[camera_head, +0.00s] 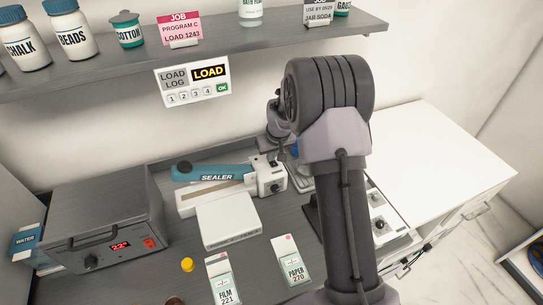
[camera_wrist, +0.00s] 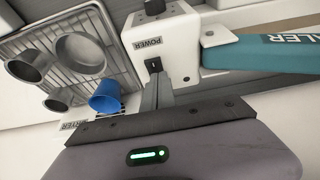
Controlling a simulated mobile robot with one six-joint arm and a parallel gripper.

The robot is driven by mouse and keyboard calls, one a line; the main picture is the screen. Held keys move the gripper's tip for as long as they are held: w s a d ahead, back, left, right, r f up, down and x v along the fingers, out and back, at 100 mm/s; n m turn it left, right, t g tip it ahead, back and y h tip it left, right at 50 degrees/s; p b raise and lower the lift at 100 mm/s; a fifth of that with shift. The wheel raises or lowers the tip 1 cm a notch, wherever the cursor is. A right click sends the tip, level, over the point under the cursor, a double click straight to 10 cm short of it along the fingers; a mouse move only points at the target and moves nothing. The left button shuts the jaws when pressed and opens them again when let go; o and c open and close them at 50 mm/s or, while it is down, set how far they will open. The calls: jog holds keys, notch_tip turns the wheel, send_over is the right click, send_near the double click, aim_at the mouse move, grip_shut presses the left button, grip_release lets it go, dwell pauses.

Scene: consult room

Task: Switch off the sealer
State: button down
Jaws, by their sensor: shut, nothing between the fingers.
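The sealer (camera_head: 215,172) stands on the grey counter in the head view, with a teal lever arm marked SEALER and a white control box (camera_head: 267,180) at its right end. In the wrist view the control box (camera_wrist: 168,40) shows a POWER label and a small black power switch (camera_wrist: 153,64). My gripper (camera_wrist: 157,80) is shut and empty, its fingertips right at the switch. I cannot tell whether they touch it, or which way the switch is set. In the head view my arm partly hides the gripper and the area behind the box.
A wire rack (camera_wrist: 100,45) with several metal cups and a blue cup (camera_wrist: 105,97) lies close beside the control box. A grey device with a red display (camera_head: 105,215) stands left. A white box (camera_head: 228,220) sits before the sealer. A shelf (camera_head: 120,75) hangs above.

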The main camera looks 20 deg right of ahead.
aim_at(273, 166)
jog(key=shift+s+f, duration=0.2)
jog(key=shift+s+f, duration=0.1)
jog(key=shift+s, duration=0.05)
jog(key=shift+s+a+b, duration=0.1)
jog(key=shift+s+b, duration=0.35)
jog(key=shift+s, duration=0.2)
jog(key=shift+r, duration=0.4)
notch_tip(273, 166, up, 4)
jog(key=p, duration=0.2)
jog(key=shift+f+p, duration=0.2)
jog(key=shift+p, duration=0.15)
jog(key=p+v, duration=0.1)
jog(key=v, duration=0.9)
